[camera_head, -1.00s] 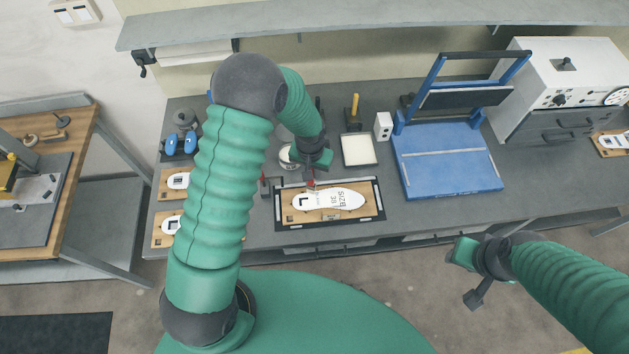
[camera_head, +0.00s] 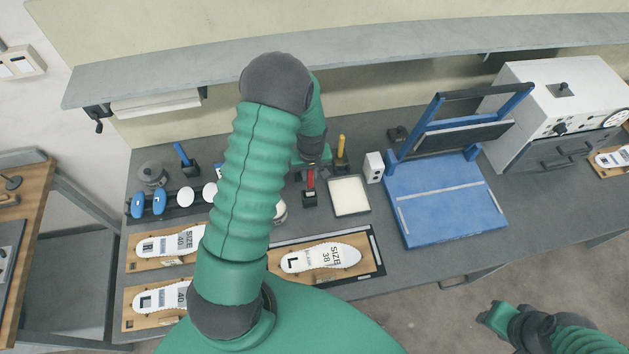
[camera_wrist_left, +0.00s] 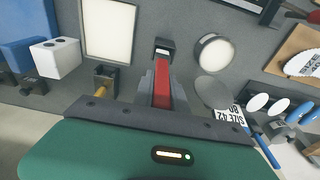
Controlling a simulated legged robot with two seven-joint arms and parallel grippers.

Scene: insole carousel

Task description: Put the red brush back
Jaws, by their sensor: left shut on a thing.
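The red brush (camera_head: 310,181) is in the jaws of my left gripper (camera_head: 311,163), which is shut on its handle. In the left wrist view the red handle (camera_wrist_left: 162,88) runs between the fingers (camera_wrist_left: 161,92). The brush stands about upright, its lower end at a small dark holder (camera_head: 310,198), also seen in the wrist view (camera_wrist_left: 164,46). I cannot tell how deep it sits in it. My right gripper (camera_head: 492,318) is low at the right, away from the bench; its jaws are unclear.
A yellow-handled brush (camera_head: 341,148) stands in its own holder. A white-topped tray (camera_head: 350,196), a white box (camera_head: 373,167) and a blue press (camera_head: 440,205) are to the right. An insole on a board (camera_head: 320,258) lies in front. A round jar (camera_wrist_left: 214,51) is close by.

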